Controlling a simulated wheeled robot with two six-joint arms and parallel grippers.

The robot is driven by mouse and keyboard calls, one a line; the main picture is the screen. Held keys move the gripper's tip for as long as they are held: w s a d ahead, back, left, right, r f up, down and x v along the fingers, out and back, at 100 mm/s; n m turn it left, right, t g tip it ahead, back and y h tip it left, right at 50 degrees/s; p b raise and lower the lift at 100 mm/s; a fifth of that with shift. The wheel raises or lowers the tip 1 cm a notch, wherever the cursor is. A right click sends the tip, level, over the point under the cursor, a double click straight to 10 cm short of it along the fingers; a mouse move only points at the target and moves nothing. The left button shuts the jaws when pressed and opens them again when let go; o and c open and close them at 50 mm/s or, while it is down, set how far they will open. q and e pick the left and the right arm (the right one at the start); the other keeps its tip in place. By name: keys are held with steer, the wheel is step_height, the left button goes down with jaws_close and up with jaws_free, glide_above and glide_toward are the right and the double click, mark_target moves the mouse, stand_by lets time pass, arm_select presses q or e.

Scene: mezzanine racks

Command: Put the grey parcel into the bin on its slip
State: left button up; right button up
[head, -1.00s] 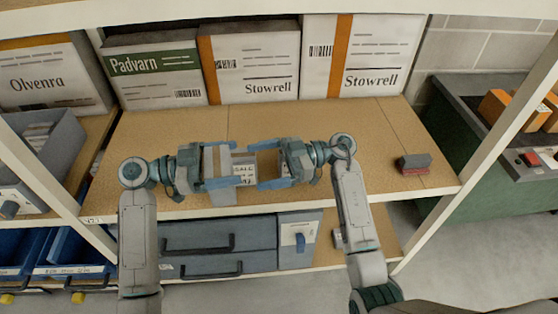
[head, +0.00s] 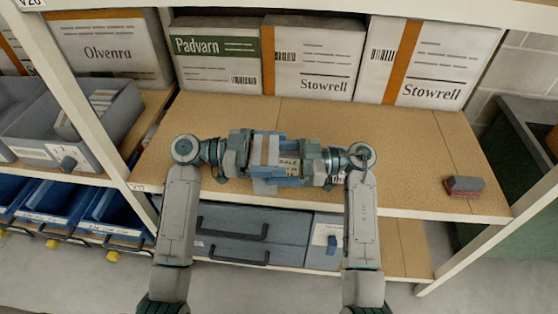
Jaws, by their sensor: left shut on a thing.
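The grey parcel (head: 265,152), with a tan strip across it, is in my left gripper (head: 262,160), held above the front of the wooden shelf board. My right gripper (head: 292,163) comes from the right, close against the parcel's right side. Its fingers look apart; whether they touch the parcel is unclear. A small white slip or label with dark print (head: 289,163) shows between them; I cannot tell what it is fixed to. A grey bin (head: 115,135) with pale packets inside stands on the left shelf. Several blue bins (head: 112,212) sit lower left; their slips are too small to read.
Large cartons (head: 312,62) line the shelf's back. A small dark grey and red block (head: 464,186) lies at the right end. Grey drawers (head: 240,234) are below. A white upright post (head: 95,95) separates the left bay. The middle board is clear.

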arm_select(q)
steer(key=o, duration=1)
arm_select(e)
steer(key=shift+w, duration=0.1)
steer(key=shift+c, duration=1.4)
arm_select(q)
steer(key=shift+a, duration=0.1)
